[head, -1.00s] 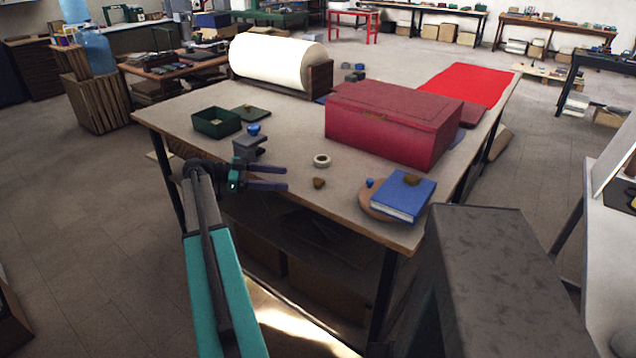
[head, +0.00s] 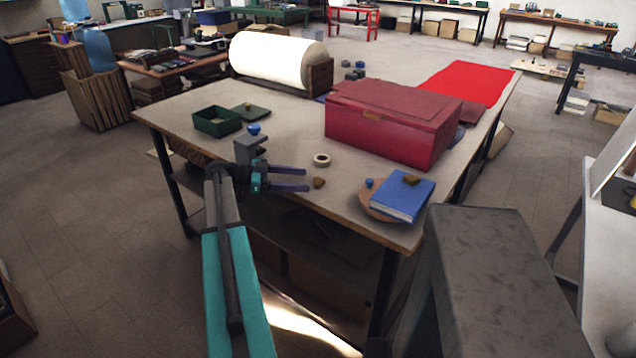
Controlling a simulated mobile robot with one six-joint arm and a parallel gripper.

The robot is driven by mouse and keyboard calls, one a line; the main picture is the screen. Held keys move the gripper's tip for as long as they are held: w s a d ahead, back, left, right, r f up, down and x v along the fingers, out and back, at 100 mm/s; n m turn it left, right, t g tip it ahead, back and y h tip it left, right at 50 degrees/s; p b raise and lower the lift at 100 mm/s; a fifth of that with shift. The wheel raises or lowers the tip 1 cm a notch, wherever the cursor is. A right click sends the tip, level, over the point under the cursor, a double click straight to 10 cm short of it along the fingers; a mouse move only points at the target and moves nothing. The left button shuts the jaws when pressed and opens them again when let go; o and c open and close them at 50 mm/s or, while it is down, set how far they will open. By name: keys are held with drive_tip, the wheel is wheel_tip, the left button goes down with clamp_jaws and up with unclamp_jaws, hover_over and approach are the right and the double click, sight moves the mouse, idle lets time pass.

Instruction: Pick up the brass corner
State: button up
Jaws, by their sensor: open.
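A small brown-gold piece that looks like a brass corner (head: 319,183) lies on the table near its front edge. A similar brass-coloured piece (head: 411,180) rests on the blue book (head: 403,199) to the right; I cannot tell their exact shapes. My gripper (head: 307,180) is open, with two purple fingers pointing right. Nothing shows between the fingers. I cannot tell how high they are above the table.
A roll of tape (head: 321,160) lies just behind the loose piece. A large red box (head: 390,125) stands behind.

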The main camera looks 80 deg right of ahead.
sight(314, 180)
drive_tip(key=shift+p+x, duration=0.75)
drive_tip(key=shift+x, duration=1.45)
drive_tip(key=c, duration=1.1)
